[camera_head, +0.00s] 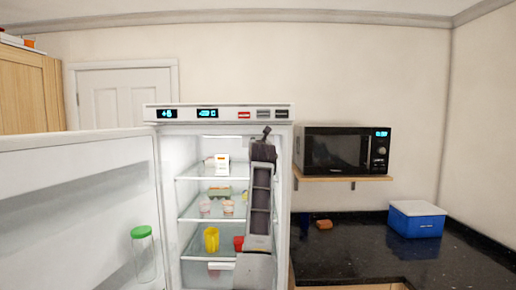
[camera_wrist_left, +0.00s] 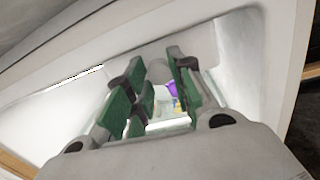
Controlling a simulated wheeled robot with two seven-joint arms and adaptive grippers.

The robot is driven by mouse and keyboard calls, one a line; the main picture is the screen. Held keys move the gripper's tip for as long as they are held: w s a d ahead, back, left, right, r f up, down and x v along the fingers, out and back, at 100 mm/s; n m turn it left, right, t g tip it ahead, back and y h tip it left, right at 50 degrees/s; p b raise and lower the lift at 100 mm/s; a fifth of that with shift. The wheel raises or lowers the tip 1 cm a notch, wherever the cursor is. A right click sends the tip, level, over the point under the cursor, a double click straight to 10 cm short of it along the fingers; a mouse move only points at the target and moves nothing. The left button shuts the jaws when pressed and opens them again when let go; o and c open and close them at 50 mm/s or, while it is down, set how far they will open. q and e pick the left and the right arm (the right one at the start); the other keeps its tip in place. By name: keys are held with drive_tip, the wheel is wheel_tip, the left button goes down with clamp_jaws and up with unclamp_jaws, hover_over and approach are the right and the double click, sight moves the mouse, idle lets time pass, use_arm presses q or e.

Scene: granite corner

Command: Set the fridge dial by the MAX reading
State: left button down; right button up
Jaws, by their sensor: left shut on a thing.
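The white fridge (camera_head: 285,200) stands with its door (camera_head: 80,215) open to the left. Its top panel has two lit displays, the left display (camera_head: 166,113) and the right display (camera_head: 207,113); their readings are too small to be sure of. My left gripper (camera_head: 266,136) is raised inside the upper right of the fridge opening. In the left wrist view, its green-padded fingers (camera_wrist_left: 160,78) are shut on a pale round knob, apparently the dial (camera_wrist_left: 158,70). The dial's markings do not show, and my arm hides it in the head view. My right gripper is not in view.
Shelves hold a white card (camera_head: 221,165), small cups (camera_head: 205,206) and a yellow cup (camera_head: 211,239). A green-lidded bottle (camera_head: 143,250) is in the door. A microwave (camera_head: 345,150) is on a wall shelf at right, above a counter with a blue box (camera_head: 417,220).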

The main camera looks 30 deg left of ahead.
use_arm(q)
drive_tip(key=shift+f+m, duration=0.15)
drive_tip(key=shift+m, duration=1.05)
drive_tip(key=c, duration=1.5)
unclamp_jaws()
drive_tip(key=shift+v, duration=6)
drive_tip(key=shift+o, duration=0.4)
